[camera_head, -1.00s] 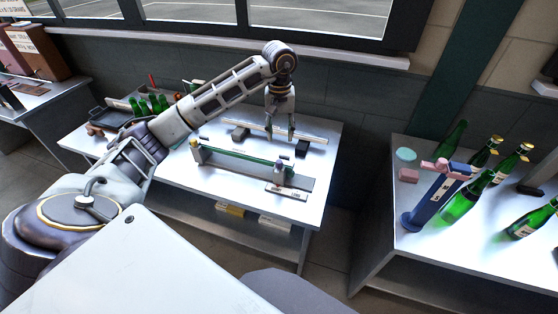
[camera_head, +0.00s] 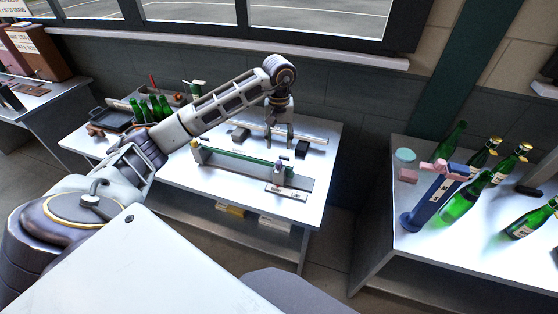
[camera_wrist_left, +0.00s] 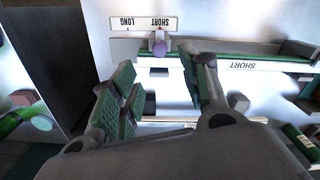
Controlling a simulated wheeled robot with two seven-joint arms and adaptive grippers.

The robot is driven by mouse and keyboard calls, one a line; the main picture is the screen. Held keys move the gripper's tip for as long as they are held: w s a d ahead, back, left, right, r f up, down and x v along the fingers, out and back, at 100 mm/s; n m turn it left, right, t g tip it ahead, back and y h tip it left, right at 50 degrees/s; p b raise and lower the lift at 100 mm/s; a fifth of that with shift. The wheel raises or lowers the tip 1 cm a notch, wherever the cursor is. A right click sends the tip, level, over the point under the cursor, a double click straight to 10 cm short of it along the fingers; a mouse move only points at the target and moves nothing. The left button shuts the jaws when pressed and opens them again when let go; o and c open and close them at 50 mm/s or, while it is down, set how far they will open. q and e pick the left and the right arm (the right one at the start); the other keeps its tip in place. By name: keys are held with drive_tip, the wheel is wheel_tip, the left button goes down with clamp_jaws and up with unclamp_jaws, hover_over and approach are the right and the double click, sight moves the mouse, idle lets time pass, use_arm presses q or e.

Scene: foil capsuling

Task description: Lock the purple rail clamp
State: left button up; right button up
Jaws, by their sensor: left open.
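The purple rail clamp (camera_head: 279,168) sits near the right end of a long rail fixture (camera_head: 235,163) with a green strip, on the metal table. It also shows in the left wrist view (camera_wrist_left: 159,46), beside the SHORT/LONG label plate (camera_wrist_left: 144,23). My left gripper (camera_head: 279,143) is open and empty, pointing down just behind the clamp, near the white bar. In the left wrist view its two green-padded fingers (camera_wrist_left: 162,80) stand apart, with the clamp beyond the gap between them. I cannot tell the clamp's lock state. My right gripper is not in view.
A white bar (camera_head: 315,138) on dark blocks lies behind the rail. Green bottles (camera_head: 152,108) and a dark tray (camera_head: 110,118) stand at the table's left. A separate right table holds a blue stand (camera_head: 430,200) and several green bottles.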

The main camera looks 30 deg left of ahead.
sight(279, 162)
use_arm(q)
wheel_tip(279, 162, down, 3)
drive_tip(key=shift+f+p, duration=0.15)
drive_tip(key=shift+p, duration=0.2)
wheel_tip(279, 162, down, 5)
drive_tip(key=shift+f+p, duration=0.1)
drive_tip(key=shift+p, duration=0.45)
drive_tip(key=shift+f, duration=1)
drive_tip(key=shift+c, duration=0.4)
clamp_jaws()
